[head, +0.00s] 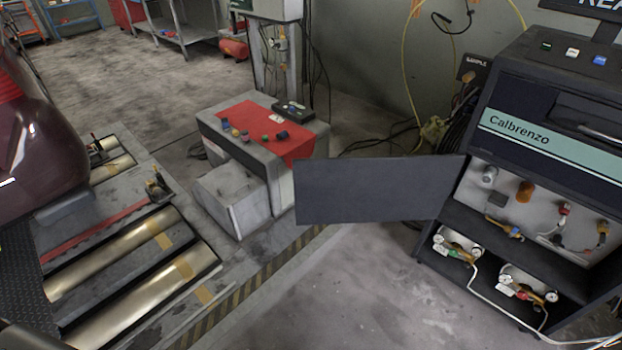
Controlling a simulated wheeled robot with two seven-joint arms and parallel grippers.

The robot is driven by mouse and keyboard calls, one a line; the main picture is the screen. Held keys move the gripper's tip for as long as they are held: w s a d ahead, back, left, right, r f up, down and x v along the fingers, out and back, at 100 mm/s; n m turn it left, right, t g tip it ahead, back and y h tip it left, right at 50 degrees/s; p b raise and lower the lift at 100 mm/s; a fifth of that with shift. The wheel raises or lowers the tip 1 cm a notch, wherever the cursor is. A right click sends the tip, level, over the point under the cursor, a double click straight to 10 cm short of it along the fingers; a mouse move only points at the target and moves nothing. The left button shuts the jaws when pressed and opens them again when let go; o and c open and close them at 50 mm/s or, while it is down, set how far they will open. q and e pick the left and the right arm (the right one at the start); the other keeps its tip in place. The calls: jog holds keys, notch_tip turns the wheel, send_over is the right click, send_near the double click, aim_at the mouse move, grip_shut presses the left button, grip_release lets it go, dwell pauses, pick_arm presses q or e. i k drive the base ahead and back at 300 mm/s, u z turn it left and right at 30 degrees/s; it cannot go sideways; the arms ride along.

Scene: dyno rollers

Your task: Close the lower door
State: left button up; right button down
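The lower door (378,189) is a flat dark grey panel. It stands wide open, swung out to the left from the left side of the dark cabinet (545,85) marked "Calbrenzo". The cabinet's lower compartment (530,207) is uncovered, showing a light back panel with fittings and gauges on a shelf below. Neither of my grippers shows in the head view, and nothing is seen touching the door.
A grey bench (222,123) with a red cloth (262,137) and small items stands behind the door's left end. Rollers (115,250) and a dark red car (30,150) are at left. The concrete floor (360,285) before the door is clear. A white hose (485,292) hangs from the cabinet.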

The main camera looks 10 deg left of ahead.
aim_at(328, 190)
jog(key=u, duration=0.85)
jog(key=i, duration=1.55)
jog(key=z, duration=0.2)
